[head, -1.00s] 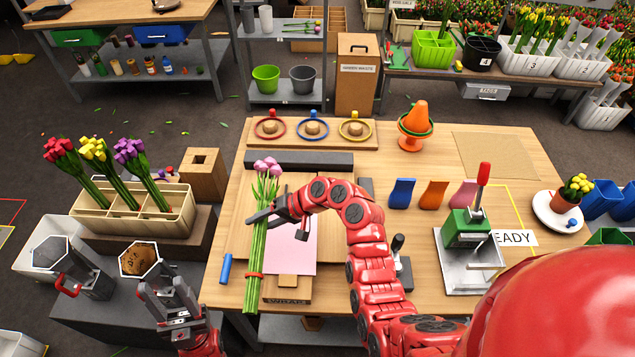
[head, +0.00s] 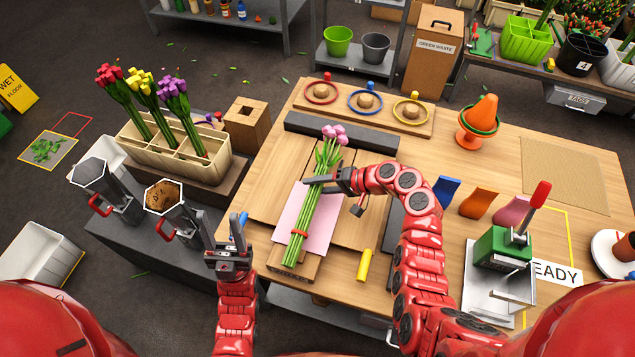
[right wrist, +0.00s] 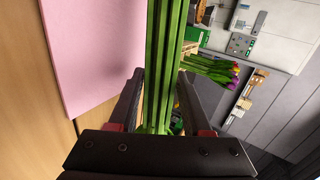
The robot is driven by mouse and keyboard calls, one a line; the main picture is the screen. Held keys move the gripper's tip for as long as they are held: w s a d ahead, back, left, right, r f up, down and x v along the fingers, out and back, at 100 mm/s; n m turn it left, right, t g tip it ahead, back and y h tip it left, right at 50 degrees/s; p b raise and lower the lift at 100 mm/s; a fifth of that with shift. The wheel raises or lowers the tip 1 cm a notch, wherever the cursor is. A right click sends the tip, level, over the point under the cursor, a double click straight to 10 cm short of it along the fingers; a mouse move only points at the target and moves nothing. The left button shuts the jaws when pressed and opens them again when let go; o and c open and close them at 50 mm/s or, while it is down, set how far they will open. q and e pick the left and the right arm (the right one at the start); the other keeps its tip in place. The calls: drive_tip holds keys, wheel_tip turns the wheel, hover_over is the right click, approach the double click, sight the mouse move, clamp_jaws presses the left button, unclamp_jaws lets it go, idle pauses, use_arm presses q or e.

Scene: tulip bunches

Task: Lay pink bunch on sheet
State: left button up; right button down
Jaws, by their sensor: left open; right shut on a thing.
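The pink bunch (head: 328,152) has pink tulip heads at the far end and long green stems with a red band near the lower end. My right gripper (head: 322,182) is shut on its stems, which also show between the fingers in the right wrist view (right wrist: 165,60). In the head view the bunch crosses over the pink sheet (head: 285,217). In the right wrist view the sheet (right wrist: 95,45) shows left of the stems. I cannot tell if the bunch touches it. My left gripper (head: 232,250) is open and empty at the table's left edge.
A yellow cylinder (head: 365,265) lies right of the sheet. A dark bar (head: 340,138) lies beyond the flower heads. A planter (head: 212,170) with red, yellow and purple bunches stands at left. A green press (head: 503,250) stands at right.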

drive_tip(key=shift+f, duration=0.5)
drive_tip(key=shift+c, duration=1.8)
unclamp_jaws()
drive_tip(key=shift+o, duration=0.5)
drive_tip(key=shift+d, duration=0.1)
drive_tip(key=shift+f, duration=0.1)
